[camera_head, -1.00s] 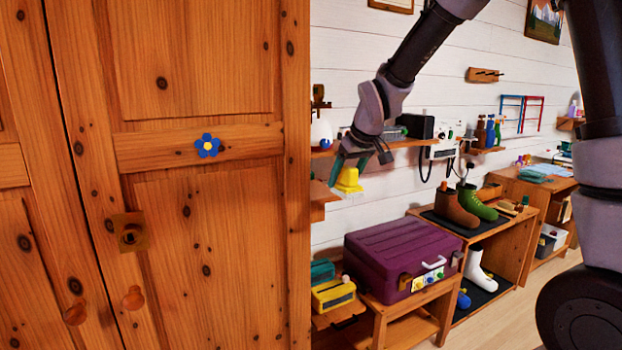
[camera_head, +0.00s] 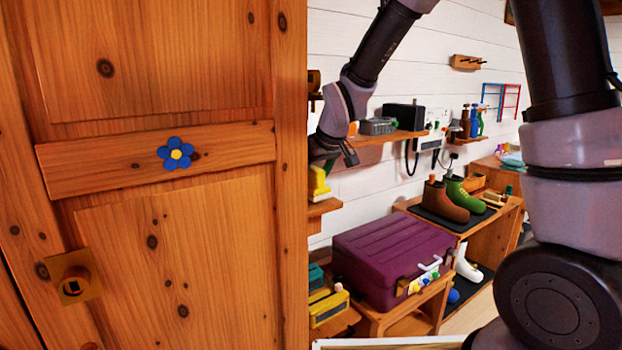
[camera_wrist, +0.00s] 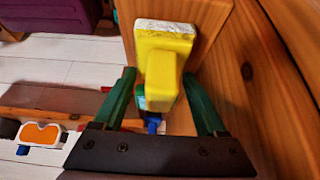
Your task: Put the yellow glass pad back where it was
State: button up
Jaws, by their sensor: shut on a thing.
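The yellow glass pad (camera_wrist: 163,45), a yellow block with a rounded grip and a whitish pad face, is between the dark green fingers of my gripper (camera_wrist: 160,76) in the wrist view. My gripper is shut on it. In the head view the pad (camera_head: 318,183) shows beside the wardrobe's right edge, below my gripper (camera_head: 322,168), which is partly hidden by that edge. A small wooden wall shelf (camera_head: 324,207) is just below the pad. I cannot tell whether the pad touches it.
The wooden wardrobe (camera_head: 190,240) with a blue flower fills the left. A purple suitcase (camera_head: 392,255) sits on a low wooden stand, with boots (camera_head: 446,202) on a bench beyond. A wall shelf (camera_head: 388,136) carries grey and black items. Wood also stands close on the wrist view's right (camera_wrist: 285,70).

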jog(key=shift+f, duration=0.3)
jog(key=shift+f, duration=0.15)
jog(key=o, duration=1.2)
jog(key=shift+o, duration=0.2)
jog(key=v, duration=1.2)
jog(key=s+d+r+m, duration=0.2)
jog(key=s+d+m, duration=0.1)
jog(key=s+d, duration=0.2)
jog(key=s+d+r+m+t+h, duration=0.1)
jog(key=s+d+r+m, duration=0.2)
jog(key=d, duration=0.6)
jog(key=s+d+r+m+t, duration=0.1)
jog(key=s+d+r+m, duration=0.1)
jog(key=s+d+m, duration=0.3)
jog(key=s+d, duration=0.2)
jog(key=shift+s+r, duration=0.3)
jog(key=shift+r, duration=0.05)
jog(key=shift+d, duration=0.1)
